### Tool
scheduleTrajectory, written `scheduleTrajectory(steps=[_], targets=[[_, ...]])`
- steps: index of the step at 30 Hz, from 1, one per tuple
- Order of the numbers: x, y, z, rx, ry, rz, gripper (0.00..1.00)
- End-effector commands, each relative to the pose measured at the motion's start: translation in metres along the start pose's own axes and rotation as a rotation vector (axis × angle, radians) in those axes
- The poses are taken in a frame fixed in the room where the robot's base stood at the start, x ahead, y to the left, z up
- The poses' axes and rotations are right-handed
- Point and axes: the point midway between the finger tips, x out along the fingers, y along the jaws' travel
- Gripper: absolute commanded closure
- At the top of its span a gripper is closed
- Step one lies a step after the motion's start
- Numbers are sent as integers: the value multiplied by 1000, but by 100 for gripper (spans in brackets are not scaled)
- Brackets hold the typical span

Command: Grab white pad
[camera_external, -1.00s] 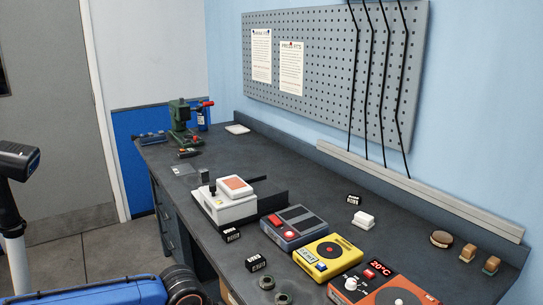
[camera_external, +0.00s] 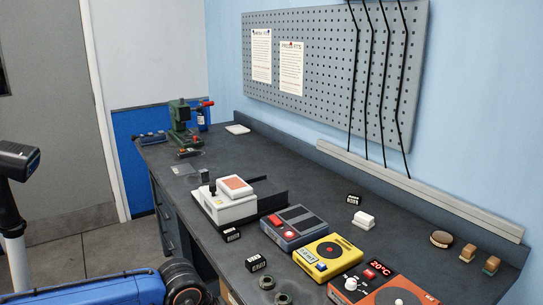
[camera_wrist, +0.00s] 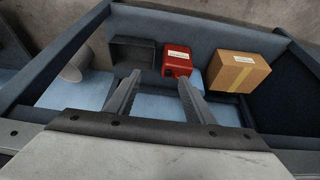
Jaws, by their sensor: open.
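A small white block-like pad (camera_external: 364,220) lies on the dark workbench, right of the middle in the external view. A flat white square (camera_external: 237,129) lies farther back near the wall; I cannot tell which of the two is called the white pad. My gripper (camera_wrist: 158,80) shows in the wrist view with its two fingers apart and nothing between them. It is over a blue-walled bin, away from both white things. In the external view only my blue arm shows at the lower left; the gripper is out of that picture.
A white device with an orange top (camera_external: 235,186), a grey device (camera_external: 293,227), a yellow one (camera_external: 328,256) and an orange one (camera_external: 385,290) line the front of the bench. A small black block (camera_external: 354,199) is near the pad. The bin holds a red box (camera_wrist: 177,60) and a cardboard box (camera_wrist: 237,72).

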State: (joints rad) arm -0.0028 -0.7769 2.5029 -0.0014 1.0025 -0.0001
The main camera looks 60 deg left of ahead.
Motion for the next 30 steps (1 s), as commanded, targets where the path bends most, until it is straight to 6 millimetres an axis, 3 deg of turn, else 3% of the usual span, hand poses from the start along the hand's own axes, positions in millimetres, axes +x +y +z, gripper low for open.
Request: scheduleTrajectory(steps=[5,12,20,30], targets=[[-64,0,-30,0,8,0,52],[-169,0,-75,0,5,0,52],[-252,0,-112,0,4,0,52],[-259,-1,-186,-239,-58,6,52]])
